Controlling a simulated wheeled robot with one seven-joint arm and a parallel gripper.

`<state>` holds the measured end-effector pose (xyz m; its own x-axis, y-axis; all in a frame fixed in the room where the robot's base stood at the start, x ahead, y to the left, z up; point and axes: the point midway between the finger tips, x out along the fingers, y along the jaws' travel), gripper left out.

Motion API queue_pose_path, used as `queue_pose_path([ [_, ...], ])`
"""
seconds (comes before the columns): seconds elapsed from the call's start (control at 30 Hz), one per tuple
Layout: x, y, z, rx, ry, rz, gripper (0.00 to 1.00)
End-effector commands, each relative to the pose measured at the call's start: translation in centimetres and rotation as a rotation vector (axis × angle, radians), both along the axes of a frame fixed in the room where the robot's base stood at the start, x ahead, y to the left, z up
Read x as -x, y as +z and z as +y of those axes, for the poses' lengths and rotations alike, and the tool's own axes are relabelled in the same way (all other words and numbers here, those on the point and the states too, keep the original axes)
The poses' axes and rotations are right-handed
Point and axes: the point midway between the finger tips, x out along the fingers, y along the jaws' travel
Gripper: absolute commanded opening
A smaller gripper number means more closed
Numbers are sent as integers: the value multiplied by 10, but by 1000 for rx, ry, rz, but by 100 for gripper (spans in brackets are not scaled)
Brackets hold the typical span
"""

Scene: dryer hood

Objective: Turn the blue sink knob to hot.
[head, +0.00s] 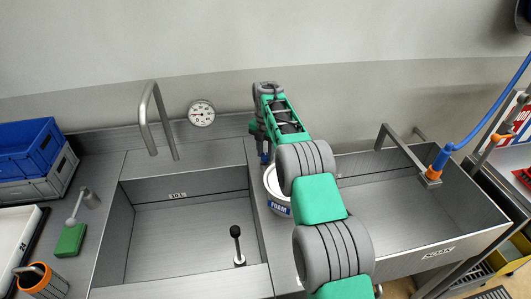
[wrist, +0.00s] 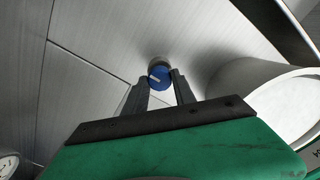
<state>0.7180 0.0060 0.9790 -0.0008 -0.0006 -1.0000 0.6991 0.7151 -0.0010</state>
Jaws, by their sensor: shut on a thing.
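The blue sink knob (wrist: 159,77) has a white pointer mark and a grey base, and it sits on the steel counter. In the wrist view the mark points toward the lower left. My gripper (wrist: 161,82) has its two dark fingers on either side of the knob and is shut on it. In the head view, a sliver of blue at the knob (head: 264,159) shows below my gripper (head: 263,150); my arm hides most of it. Hot or cold markings cannot be made out.
A white tub labelled FOAM (head: 277,205) stands close beside my gripper, partly behind my arm. A steel basin (head: 190,235) lies to the left and the SOAK basin (head: 437,252) to the right. A bent faucet (head: 147,120) and a round gauge (head: 201,113) are further left.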

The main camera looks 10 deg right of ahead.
Motion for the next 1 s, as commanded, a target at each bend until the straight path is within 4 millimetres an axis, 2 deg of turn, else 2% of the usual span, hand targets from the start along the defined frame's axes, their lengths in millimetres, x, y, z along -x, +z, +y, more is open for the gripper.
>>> queue_pose_path([
  [0.37,-1,1,-1,0,4,-3,0],
  [0.4,-1,1,-1,0,4,-3,35],
  [0.63,0,1,0,0,4,-1,53],
  [0.87,0,1,0,0,4,-1,53],
  [1.0,-1,14,0,0,4,-4,53],
])
